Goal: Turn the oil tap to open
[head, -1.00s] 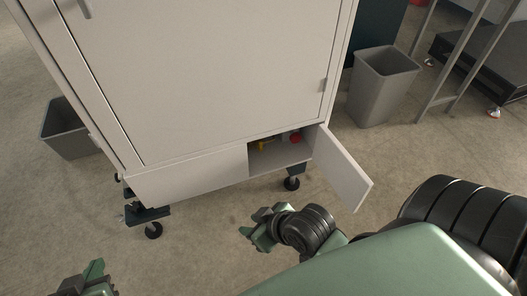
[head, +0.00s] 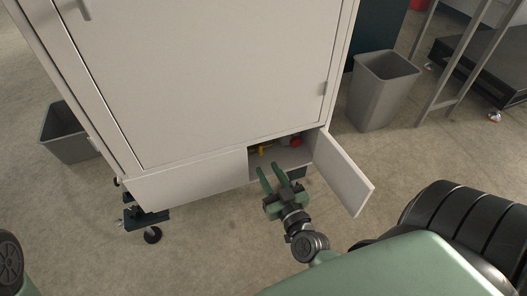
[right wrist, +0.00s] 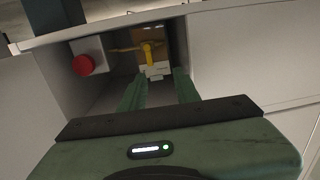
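The oil tap, a yellow handle (right wrist: 150,50), is inside the low compartment of the cabinet. In the head view a small bit of the yellow tap (head: 264,150) shows past my gripper. My right gripper (head: 271,172) is open and empty in front of the compartment opening, its fingers pointing in. In the right wrist view its two green fingers (right wrist: 159,90) are apart, with the yellow tap beyond them. My left gripper is not in view; only part of my left arm shows at the left edge of the head view.
A red button (right wrist: 83,65) on a pale box is beside the tap; it also shows in the head view (head: 296,142). The compartment door (head: 343,172) stands open to the right. Grey bins (head: 382,88) flank the cabinet (head: 200,80) on its wheels.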

